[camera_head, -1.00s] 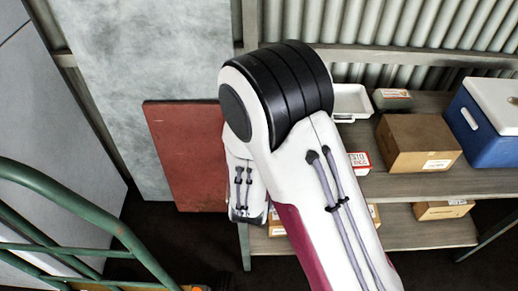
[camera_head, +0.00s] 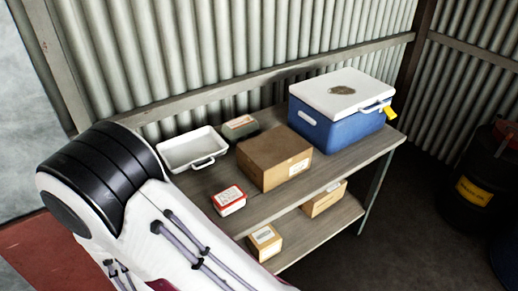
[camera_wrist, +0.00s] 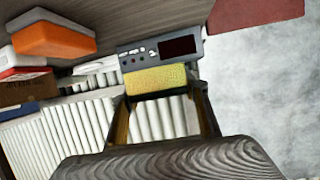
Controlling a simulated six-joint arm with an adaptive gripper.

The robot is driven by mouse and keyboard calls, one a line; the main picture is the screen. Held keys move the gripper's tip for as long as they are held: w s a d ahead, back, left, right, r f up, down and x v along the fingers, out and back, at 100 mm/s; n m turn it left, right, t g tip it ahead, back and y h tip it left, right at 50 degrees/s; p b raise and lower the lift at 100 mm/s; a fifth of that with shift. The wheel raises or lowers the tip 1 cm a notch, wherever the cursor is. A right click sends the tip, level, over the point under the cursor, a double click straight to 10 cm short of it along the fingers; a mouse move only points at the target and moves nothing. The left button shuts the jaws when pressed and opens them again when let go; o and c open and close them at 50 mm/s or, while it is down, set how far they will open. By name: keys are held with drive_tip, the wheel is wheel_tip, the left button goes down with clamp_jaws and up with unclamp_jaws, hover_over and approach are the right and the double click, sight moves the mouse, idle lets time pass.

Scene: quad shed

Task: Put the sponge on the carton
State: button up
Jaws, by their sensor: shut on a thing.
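The brown carton (camera_head: 268,162) stands upright and closed on the upper shelf in the head view, left of the blue cooler. Its top is bare. In the wrist view my gripper (camera_wrist: 158,91) is shut on a yellow block, which looks like the sponge (camera_wrist: 155,79). The sponge lies across between the fingertips. In the head view only my arm shows, at the lower left, and both gripper and sponge are out of sight. I cannot tell from these views how far the sponge is from the carton.
On the upper shelf (camera_head: 325,175) are a white tray (camera_head: 190,150), a grey-green box (camera_head: 240,127), a red-and-white box (camera_head: 229,200) and the cooler (camera_head: 340,125). Small cartons sit below. The wrist view shows a grey device (camera_wrist: 150,52) behind the sponge and an orange block (camera_wrist: 53,40).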

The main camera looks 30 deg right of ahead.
drive_tip(key=w+d+r+m+g+h, duration=0.1)
drive_tip(key=w+d+r+m+h, duration=0.1)
drive_tip(key=d, duration=0.7)
drive_tip(key=w+d+r+m+h, duration=0.1)
drive_tip(key=w+d+m+h, duration=0.1)
drive_tip(key=d, duration=0.7)
drive_tip(key=w+d+r+m+g+h, duration=0.1)
drive_tip(key=w+d+r+m+h, duration=0.1)
drive_tip(key=d, duration=0.7)
wheel_tip(320, 180, up, 7)
drive_tip(key=m+g+h, duration=0.2)
hover_over(275, 145)
drive_tip(key=shift+a+f, duration=0.15)
drive_tip(key=shift+f, duration=0.2)
drive_tip(key=shift+f, duration=3.15)
